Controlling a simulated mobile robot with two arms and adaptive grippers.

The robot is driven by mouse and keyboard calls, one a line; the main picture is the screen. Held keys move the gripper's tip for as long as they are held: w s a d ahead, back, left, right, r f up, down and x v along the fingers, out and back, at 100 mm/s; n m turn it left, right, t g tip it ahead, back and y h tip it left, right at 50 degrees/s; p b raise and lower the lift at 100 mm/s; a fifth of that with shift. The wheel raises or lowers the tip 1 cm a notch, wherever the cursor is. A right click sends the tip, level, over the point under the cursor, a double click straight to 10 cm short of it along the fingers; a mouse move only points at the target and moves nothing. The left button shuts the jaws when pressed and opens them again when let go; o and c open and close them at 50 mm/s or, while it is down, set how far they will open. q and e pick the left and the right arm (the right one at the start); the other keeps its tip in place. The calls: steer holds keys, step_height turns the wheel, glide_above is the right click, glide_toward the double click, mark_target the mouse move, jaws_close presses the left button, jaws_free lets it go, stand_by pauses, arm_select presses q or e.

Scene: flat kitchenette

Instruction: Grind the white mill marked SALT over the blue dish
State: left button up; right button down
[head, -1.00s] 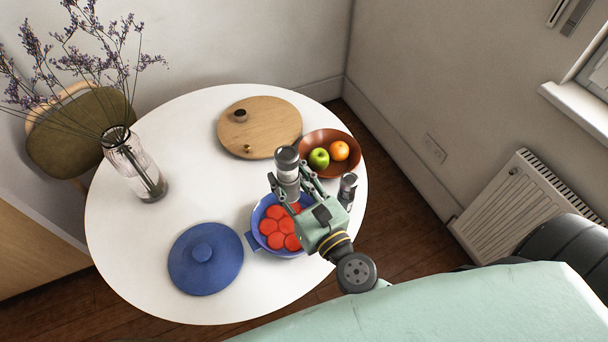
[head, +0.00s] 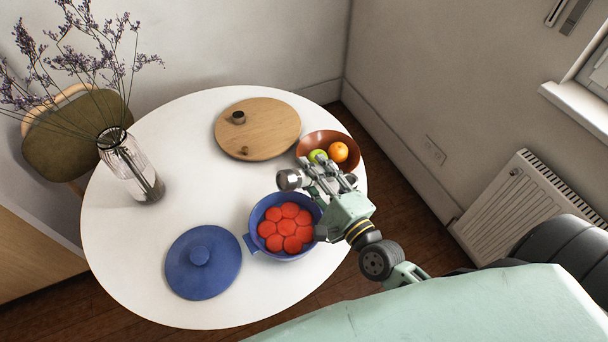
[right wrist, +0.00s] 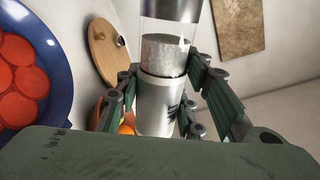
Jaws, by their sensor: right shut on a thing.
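My right gripper (head: 318,178) is shut on a mill, whose metal-capped end (head: 289,180) points left in the head view. The mill is tilted well over, above the far right rim of the blue dish. In the right wrist view, the mill (right wrist: 155,108) stands between my fingers, with a white body, a clear section of pale grains and a metal cap. Its dark marking is partly hidden and unreadable. The blue dish (head: 253,224) holds several red rounds; it also shows in the right wrist view (right wrist: 66,62). My left gripper is not in view.
A blue lid (head: 190,280) lies left of the dish. A round wooden board (head: 265,125) with small items and a brown bowl (head: 310,142) of fruit are behind. A glass vase (head: 130,170) stands at the left. The white table's (head: 190,205) middle is clear.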

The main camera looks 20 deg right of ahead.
steer(key=shift+w+d+f+n+b, duration=0.1)
steer(key=shift+d+f+n+b, duration=0.1)
steer(key=shift+f+n, duration=0.2)
steer(key=shift+d+f+n+b, duration=0.1)
steer(key=shift+f+n+b, duration=0.1)
steer(key=shift+f+n, duration=0.2)
steer(key=shift+d+n+p, duration=0.15)
steer(key=shift+n+p, duration=0.15)
steer(key=shift+n, duration=0.5)
steer(key=shift+f+n+p, duration=0.25)
steer(key=shift+n+p, duration=0.1)
steer(key=shift+n, duration=0.85)
steer(key=shift+n+p, duration=0.4)
steer(key=shift+n, duration=0.6)
steer(key=r+n+p, duration=0.1)
steer(key=a+r+n+p, duration=0.1)
steer(key=p, duration=0.1)
steer(key=shift+n, duration=0.3)
steer(key=shift+a+r+n+p, duration=0.25)
steer(key=shift+r+n+p, duration=0.05)
steer(key=shift+n+p, duration=0.5)
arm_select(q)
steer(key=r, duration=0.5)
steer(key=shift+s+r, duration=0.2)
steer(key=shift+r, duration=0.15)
arm_select(e)
steer(key=shift+a+r+n, duration=0.1)
steer(key=shift+a+n, duration=0.05)
steer(key=shift+n, duration=0.35)
